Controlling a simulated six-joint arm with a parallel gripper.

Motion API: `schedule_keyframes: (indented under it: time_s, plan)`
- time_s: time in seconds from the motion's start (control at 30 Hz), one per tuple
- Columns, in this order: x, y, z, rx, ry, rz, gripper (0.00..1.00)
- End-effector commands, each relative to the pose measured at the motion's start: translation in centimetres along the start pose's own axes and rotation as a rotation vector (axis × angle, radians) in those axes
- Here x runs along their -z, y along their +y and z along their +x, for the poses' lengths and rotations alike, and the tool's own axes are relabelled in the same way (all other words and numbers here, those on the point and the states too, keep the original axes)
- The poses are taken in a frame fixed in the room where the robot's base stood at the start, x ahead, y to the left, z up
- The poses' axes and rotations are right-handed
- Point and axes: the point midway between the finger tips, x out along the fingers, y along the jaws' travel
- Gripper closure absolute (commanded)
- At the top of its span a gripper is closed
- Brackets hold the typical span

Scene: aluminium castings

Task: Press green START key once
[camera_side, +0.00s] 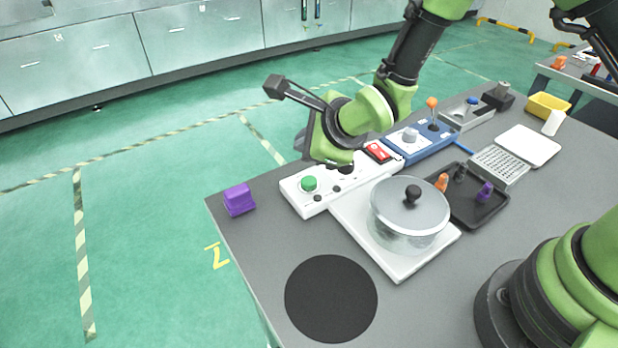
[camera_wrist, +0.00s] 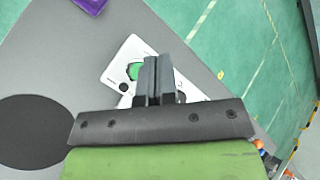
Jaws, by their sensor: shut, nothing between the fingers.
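The green START key (camera_side: 309,184) is a round button near the left end of a white control panel (camera_side: 322,202). In the wrist view the green key (camera_wrist: 134,71) shows just left of my fingertips, partly covered by a finger. My gripper (camera_side: 345,168) is over the panel, to the right of the key in the side view, and appears apart from it. In the wrist view my gripper's fingers (camera_wrist: 157,68) are together and empty. The exact height of the fingertips above the panel is hard to tell.
A red switch (camera_side: 378,151) lies to the right of my gripper. A lidded glass pot (camera_side: 408,222) stands on a white plate in front of the panel. A purple block (camera_side: 239,199) is left of the panel. A black disc (camera_side: 331,298) lies at the front.

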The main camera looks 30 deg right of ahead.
Motion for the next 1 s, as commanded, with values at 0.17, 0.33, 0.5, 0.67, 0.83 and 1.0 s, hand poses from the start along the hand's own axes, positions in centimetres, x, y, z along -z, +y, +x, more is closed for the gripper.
schedule_keyframes:
  time_s: [0.17,0.33,0.5,0.67,0.83,1.0]
  plan:
    - [1.3,1.3,1.7,-0.002,0.003,0.000,1.00]
    - [2.0,1.9,2.7,0.000,0.001,-0.001,1.00]
    - [2.2,2.2,3.1,0.001,0.000,0.001,1.00]
    - [2.2,2.2,3.1,0.001,-0.001,0.000,1.00]
    - [2.2,2.2,3.1,0.001,-0.001,0.000,1.00]
    - [2.2,2.2,3.1,0.001,-0.001,0.000,1.00]
